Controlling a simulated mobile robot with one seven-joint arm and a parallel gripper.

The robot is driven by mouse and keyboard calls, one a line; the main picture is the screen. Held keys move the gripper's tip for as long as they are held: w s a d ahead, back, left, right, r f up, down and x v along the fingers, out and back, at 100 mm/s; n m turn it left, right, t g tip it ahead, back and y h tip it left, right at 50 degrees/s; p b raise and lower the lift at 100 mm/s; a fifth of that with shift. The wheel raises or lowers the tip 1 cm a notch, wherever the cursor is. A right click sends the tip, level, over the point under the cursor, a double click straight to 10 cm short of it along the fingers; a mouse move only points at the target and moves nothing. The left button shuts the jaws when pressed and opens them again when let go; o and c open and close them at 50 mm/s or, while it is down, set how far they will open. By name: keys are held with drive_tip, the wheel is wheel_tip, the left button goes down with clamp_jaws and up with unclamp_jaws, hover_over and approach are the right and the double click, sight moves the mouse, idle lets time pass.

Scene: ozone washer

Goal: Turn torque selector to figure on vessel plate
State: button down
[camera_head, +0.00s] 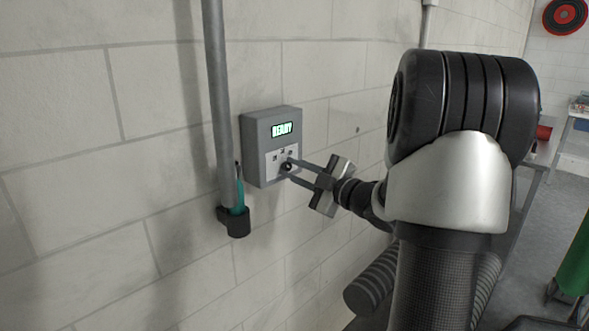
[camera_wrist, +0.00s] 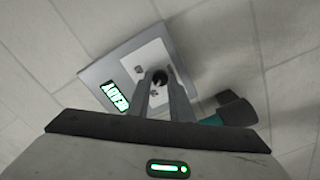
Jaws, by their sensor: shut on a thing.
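A grey control box (camera_head: 254,150) is fixed to the block wall, with a lit green display (camera_head: 282,130) that reads "READY". Below the display is a pale plate (camera_head: 273,162) with small dark marks around a dark round selector knob (camera_head: 286,167). My gripper (camera_head: 289,168) reaches in from the right, its two fingers shut on the selector knob. In the wrist view the fingers close around the dark knob (camera_wrist: 159,77), on the pale plate (camera_wrist: 139,68). The marks are too small to read, and the fingers hide part of the plate. No vessel plate can be made out.
A vertical grey pipe (camera_head: 219,100) runs down the wall just left of the box. A black holder (camera_head: 236,226) with a teal-handled tool (camera_head: 239,192) is beside it at lower left. A bench (camera_head: 543,160) and a green object (camera_head: 577,255) stand at far right.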

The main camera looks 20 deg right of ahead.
drive_tip(key=m+p, duration=0.2)
drive_tip(key=m, duration=0.2)
drive_tip(key=shift+m, duration=0.4)
drive_tip(key=shift+m+p, duration=0.9)
drive_tip(key=shift+m, duration=0.3)
drive_tip(key=c, duration=1.6)
unclamp_jaws()
drive_tip(key=b+v, duration=0.1)
drive_tip(key=v, duration=1.6)
drive_tip(key=shift+s+d, duration=0.1)
drive_tip(key=shift+s, duration=0.15)
